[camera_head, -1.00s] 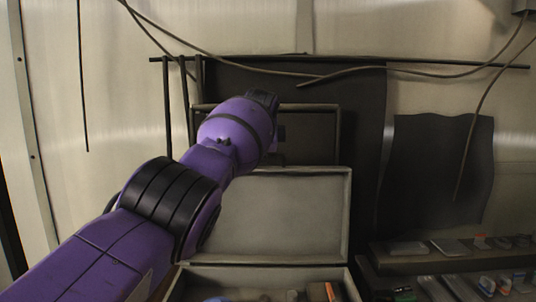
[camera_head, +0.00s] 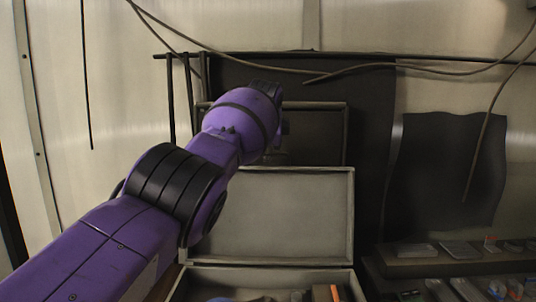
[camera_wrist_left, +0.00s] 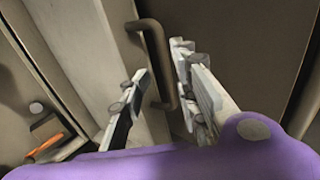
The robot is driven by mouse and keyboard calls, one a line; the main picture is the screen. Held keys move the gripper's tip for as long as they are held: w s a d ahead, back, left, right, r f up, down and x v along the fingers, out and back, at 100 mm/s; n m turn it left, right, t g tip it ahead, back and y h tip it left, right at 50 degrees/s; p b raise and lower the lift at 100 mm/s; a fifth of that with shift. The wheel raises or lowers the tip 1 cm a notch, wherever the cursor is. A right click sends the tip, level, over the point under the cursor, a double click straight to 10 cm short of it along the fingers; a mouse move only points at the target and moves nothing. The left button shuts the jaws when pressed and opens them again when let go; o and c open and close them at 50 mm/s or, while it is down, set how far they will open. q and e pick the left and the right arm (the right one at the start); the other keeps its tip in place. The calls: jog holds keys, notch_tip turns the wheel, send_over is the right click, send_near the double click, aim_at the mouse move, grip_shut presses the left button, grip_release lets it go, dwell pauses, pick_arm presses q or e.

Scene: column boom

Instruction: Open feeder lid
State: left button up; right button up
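A grey box-like feeder (camera_head: 350,277) stands low in the middle of the head view. A pale framed panel, seemingly its lid (camera_head: 285,215), stands upright at its back. My purple left arm reaches in front of it, and its wrist hides the fingers there. In the left wrist view my left gripper (camera_wrist_left: 162,95) has its two pale fingers apart. A dark bar handle (camera_wrist_left: 155,50) runs between them. I cannot tell whether a finger touches it, or which panel carries the handle. My right gripper is in neither view.
A dark framed panel (camera_head: 318,135) stands behind the upright lid. A dark horizontal rod (camera_head: 450,61) and hanging cables (camera_head: 490,105) cross the back wall. A shelf (camera_head: 405,268) with small parts is at the lower right. An orange item (camera_head: 335,292) lies inside the feeder.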

pick_arm(q)
jog(key=shift+f, duration=0.3)
jog(key=shift+d, duration=0.1)
jog(key=v, duration=1.2)
jog(key=shift+r, duration=0.15)
